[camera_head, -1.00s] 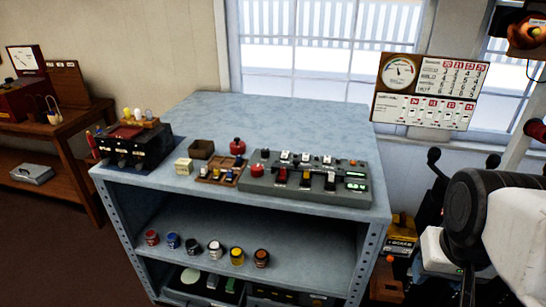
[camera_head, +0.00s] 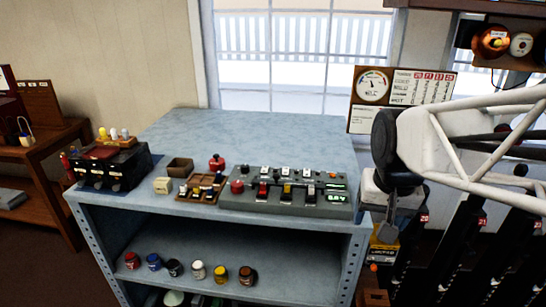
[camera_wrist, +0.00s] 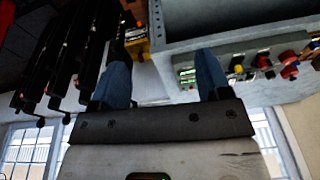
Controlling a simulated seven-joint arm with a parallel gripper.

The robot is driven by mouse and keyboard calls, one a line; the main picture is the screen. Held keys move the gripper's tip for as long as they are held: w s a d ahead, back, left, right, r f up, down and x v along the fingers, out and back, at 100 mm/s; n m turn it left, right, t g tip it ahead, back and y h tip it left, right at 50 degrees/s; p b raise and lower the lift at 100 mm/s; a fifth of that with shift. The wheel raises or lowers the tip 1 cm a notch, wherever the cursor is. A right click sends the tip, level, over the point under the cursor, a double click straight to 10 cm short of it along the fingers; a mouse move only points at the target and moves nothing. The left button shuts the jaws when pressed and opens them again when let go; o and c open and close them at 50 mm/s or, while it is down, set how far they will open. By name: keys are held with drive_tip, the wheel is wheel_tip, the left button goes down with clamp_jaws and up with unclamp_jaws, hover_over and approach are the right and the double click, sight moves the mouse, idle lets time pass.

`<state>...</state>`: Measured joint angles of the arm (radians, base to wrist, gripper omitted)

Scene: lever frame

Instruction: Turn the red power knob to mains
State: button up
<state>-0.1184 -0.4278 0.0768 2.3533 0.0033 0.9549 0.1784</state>
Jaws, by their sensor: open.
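A grey control panel (camera_head: 285,190) sits on the front right of the blue-grey cabinet top. A red round knob (camera_head: 237,186) is at its left end, and a second red knob-like piece (camera_head: 217,163) stands just behind the panel. I cannot tell which is the power knob or read its setting. My gripper (camera_wrist: 163,58) is open and empty in the wrist view, its two blue fingers apart. The panel (camera_wrist: 240,66) shows there to the right, with red pieces (camera_wrist: 290,72) farther right, apart from the fingers.
The blue-grey cabinet top (camera_head: 270,130) is clear at the back. A black box (camera_head: 108,168) and a small brown tray (camera_head: 203,187) stand left of the panel. Several paint pots (camera_head: 198,271) are on the shelf below. Black levers (camera_head: 470,235) stand right of the cabinet.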

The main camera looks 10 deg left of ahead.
drive_tip(key=w+a, duration=0.7)
drive_tip(key=w, duration=0.2)
drive_tip(key=m+g, duration=0.2)
hover_over(237, 184)
drive_tip(key=f, duration=0.7)
drive_tip(key=shift+d+f, duration=0.1)
drive_tip(key=shift+d, duration=0.3)
drive_tip(key=shift+a+f, duration=0.1)
drive_tip(key=shift+a, duration=0.1)
drive_tip(key=shift+f, duration=0.2)
drive_tip(key=shift+w+a+f, duration=0.1)
drive_tip(key=shift+f, duration=1.75)
drive_tip(key=shift+a+f, duration=0.1)
drive_tip(key=shift+f, duration=1.75)
drive_tip(key=shift+c, duration=0.4)
